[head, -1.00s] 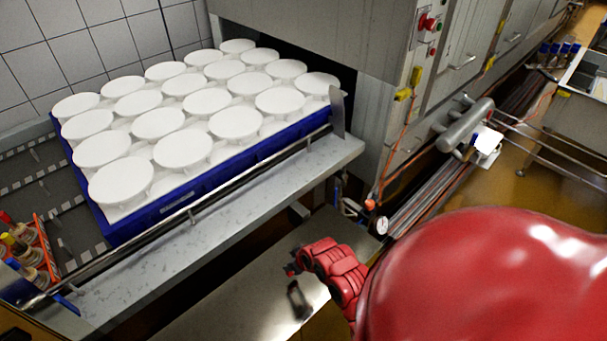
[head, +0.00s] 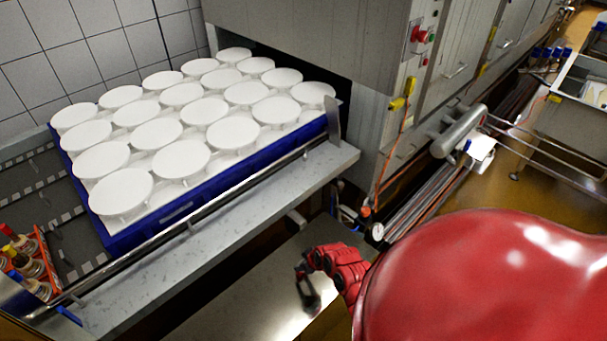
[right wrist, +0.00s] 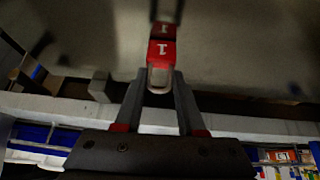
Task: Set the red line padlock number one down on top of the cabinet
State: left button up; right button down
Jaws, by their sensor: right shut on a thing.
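The red padlock (right wrist: 161,52), marked with a 1, shows in the right wrist view with its pale metal shackle toward my fingers. My right gripper (right wrist: 158,92) is shut on the shackle, with the red body beyond the fingertips. The cabinet top (right wrist: 240,50) is the grey sheet beyond it; a mirrored red patch with a 1 shows right beside the padlock. I cannot tell whether the padlock touches the sheet. In the head view my right gripper (head: 309,292) is over the shiny cabinet top (head: 235,290), and the padlock is not clear there. My left gripper is not in view.
A blue tray (head: 180,212) of white round moulds stands on a grey bench (head: 150,270) just behind the cabinet top. A red rack (head: 45,265) of small bottles is at the far left. Pipes and a gauge (head: 377,232) lie to the right.

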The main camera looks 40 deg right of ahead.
jog(key=shift+f, duration=0.1)
jog(key=c, duration=0.5)
grip_release()
